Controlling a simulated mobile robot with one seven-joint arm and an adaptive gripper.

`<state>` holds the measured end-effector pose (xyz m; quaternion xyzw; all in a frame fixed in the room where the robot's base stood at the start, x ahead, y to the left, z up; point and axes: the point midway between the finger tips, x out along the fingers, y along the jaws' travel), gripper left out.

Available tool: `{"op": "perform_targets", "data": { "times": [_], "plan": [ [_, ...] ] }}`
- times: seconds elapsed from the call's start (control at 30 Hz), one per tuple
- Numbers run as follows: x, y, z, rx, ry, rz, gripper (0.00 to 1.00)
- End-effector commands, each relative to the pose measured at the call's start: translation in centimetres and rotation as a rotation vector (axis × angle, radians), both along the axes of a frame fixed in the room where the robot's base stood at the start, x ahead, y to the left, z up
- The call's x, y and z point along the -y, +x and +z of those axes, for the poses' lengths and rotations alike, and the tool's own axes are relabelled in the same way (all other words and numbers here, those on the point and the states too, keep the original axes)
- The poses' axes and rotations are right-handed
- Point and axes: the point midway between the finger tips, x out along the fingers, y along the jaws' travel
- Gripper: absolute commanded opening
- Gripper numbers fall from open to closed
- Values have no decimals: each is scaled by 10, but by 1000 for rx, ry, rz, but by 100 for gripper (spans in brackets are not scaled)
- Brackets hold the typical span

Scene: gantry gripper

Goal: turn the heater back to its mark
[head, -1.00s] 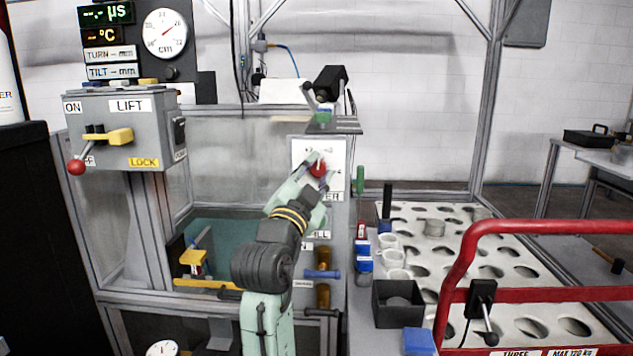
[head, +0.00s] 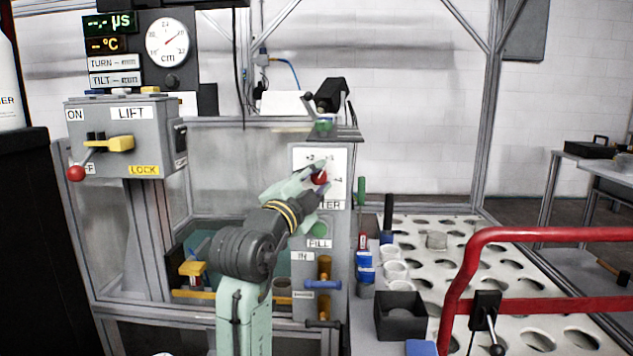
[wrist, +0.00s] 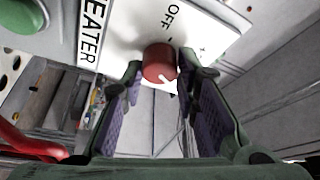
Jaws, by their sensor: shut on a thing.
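The heater knob (head: 319,177) is red and sits on a white dial plate (head: 335,160) with numbers on it, on the grey panel of the tank. My gripper (head: 308,178) is at the knob, reaching in from the lower left. In the wrist view, the red knob (wrist: 159,63) stands between the two fingertips of my gripper (wrist: 158,72), which are shut on it. A white pointer on the knob shows at its lower edge. The word OFF is readable on the plate there. In the head view, my fingers hide part of the plate, so I cannot read the setting.
A FILL button (head: 318,229) and the IN valve handles (head: 323,284) are below the dial. The LIFT box (head: 125,135) with its red-ball lever stands at left. A red rail (head: 560,232) and a perforated table (head: 500,260) are at right.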

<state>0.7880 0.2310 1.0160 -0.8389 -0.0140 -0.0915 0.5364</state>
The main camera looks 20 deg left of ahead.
Motion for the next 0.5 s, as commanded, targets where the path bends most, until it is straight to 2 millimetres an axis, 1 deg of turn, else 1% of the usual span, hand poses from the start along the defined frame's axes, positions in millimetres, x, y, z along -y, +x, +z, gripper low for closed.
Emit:
{"op": "perform_targets", "data": {
  "times": [0.2, 0.23, 0.5],
  "plan": [
    [0, 0, 0, 0, 0, -1, 0],
    [0, 0, 0, 0, -1, -1, 30],
    [0, 0, 0, 1, -1, -1, 48]
  ]
}}
